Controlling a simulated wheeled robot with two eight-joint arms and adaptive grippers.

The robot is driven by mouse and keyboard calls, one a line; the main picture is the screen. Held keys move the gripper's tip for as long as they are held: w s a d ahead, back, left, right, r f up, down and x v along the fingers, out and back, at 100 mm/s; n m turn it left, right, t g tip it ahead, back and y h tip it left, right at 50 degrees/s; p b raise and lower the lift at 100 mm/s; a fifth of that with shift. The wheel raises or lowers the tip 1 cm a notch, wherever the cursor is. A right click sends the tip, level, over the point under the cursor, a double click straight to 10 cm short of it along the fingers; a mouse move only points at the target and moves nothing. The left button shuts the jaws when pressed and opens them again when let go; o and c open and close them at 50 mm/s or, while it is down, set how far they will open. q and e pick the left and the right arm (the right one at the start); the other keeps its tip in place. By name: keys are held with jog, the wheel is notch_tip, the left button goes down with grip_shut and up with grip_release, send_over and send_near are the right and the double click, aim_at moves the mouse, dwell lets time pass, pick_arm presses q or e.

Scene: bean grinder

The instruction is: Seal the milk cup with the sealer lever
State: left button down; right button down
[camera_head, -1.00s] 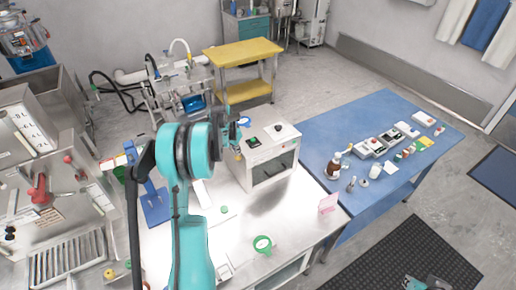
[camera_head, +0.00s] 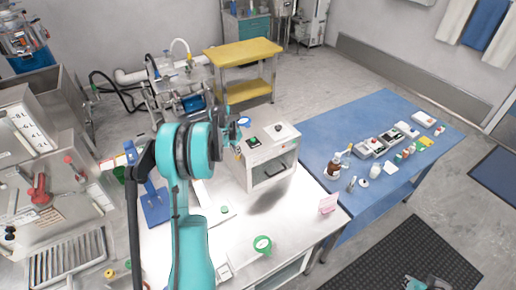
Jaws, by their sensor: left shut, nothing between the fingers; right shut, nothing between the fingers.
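A white box-shaped machine (camera_head: 257,153) stands on the steel table, with dark and green controls on top and a front opening. I cannot clearly make out a sealer lever on it. A small green-rimmed cup (camera_head: 262,244) stands near the table's front; I cannot tell whether it is the milk cup. My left gripper (camera_head: 236,128) is shut and empty beside the machine's upper left corner, partly hidden behind my teal arm; contact is unclear. My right gripper (camera_head: 430,283) is shut and empty at the bottom right, above the dark mat.
The steel table (camera_head: 228,240) has bare room around the cup. A pink card (camera_head: 328,203) stands near its right edge. The blue table (camera_head: 350,120) holds a brown bottle (camera_head: 333,167) and several small items. A yellow cart (camera_head: 243,52) stands behind.

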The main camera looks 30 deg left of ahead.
dwell(0.3)
pick_arm(q)
notch_tip(320, 180, up, 2)
jog(key=shift+w+p, duration=0.1)
jog(key=shift+p, duration=0.5)
notch_tip(320, 180, up, 14)
jog(key=p, duration=0.7)
dwell(0.5)
jog(key=s+d+f+t+b, duration=0.1)
jog(key=s+d+f+b, duration=0.15)
jog(key=d+b, duration=0.3)
jog(key=s+d+f+b, duration=0.1)
jog(key=s+d+b, duration=0.3)
jog(key=d, duration=0.3)
jog(key=s+d+f+t+b, duration=0.1)
jog(key=s+d+b, duration=0.2)
jog(key=d+b, duration=0.3)
jog(key=s+d+f+t+b, duration=0.1)
jog(key=s+d+f+b, duration=1.2)
jog(key=s+f, duration=0.3)
notch_tip(320, 180, down, 2)
jog(key=shift+s+d+f+m+t+b, duration=0.2)
jog(key=shift+d+m+t+b, duration=0.1)
jog(key=shift+d+t+b, duration=0.1)
